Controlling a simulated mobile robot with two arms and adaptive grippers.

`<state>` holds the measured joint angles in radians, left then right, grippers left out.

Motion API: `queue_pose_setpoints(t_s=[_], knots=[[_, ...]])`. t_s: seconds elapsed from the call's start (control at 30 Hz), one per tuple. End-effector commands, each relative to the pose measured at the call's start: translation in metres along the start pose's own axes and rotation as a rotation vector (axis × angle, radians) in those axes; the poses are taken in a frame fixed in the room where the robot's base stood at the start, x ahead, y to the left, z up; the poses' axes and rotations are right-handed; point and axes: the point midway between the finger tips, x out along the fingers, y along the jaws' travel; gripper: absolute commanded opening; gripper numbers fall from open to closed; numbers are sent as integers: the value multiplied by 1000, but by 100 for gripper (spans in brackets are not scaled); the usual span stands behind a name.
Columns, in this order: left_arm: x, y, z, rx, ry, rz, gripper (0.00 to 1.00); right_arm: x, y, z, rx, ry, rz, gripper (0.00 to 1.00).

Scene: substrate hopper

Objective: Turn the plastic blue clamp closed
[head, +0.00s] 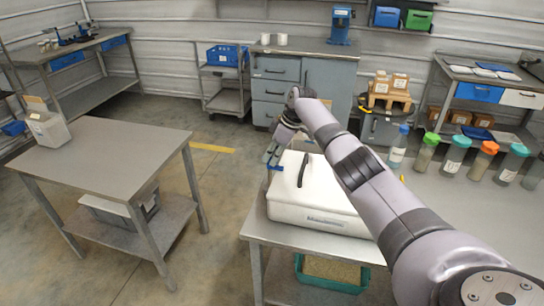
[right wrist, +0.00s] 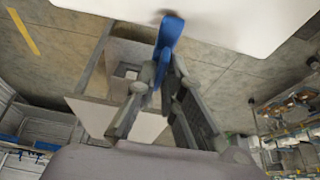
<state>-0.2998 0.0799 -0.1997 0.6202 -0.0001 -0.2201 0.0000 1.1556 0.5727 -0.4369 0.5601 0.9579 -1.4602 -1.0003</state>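The blue clamp (right wrist: 170,36) hangs at the edge of a white container in the right wrist view. In the head view a small bit of blue clamp (head: 275,167) shows at the left end of the white hopper box (head: 318,222). The box has a dark handle on its lid. My right gripper (head: 271,158) is at that end of the box. In the right wrist view the fingertips of my right gripper (right wrist: 162,72) close in from both sides on the lower part of the clamp, which lies between them. My left gripper is not in view.
Several bottles with coloured caps (head: 453,155) stand on the bench to the right. A green-rimmed tray (head: 331,273) sits below the box. A grey table (head: 104,158) with a small container stands at left, with open floor between it and the bench.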

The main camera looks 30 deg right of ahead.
Motion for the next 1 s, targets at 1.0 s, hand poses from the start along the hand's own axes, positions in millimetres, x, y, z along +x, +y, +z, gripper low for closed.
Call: queue_pose_setpoints(t_s=[1.0], knots=[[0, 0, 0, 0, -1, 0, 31, -83, 1, 0, 1, 3, 3, 27]])
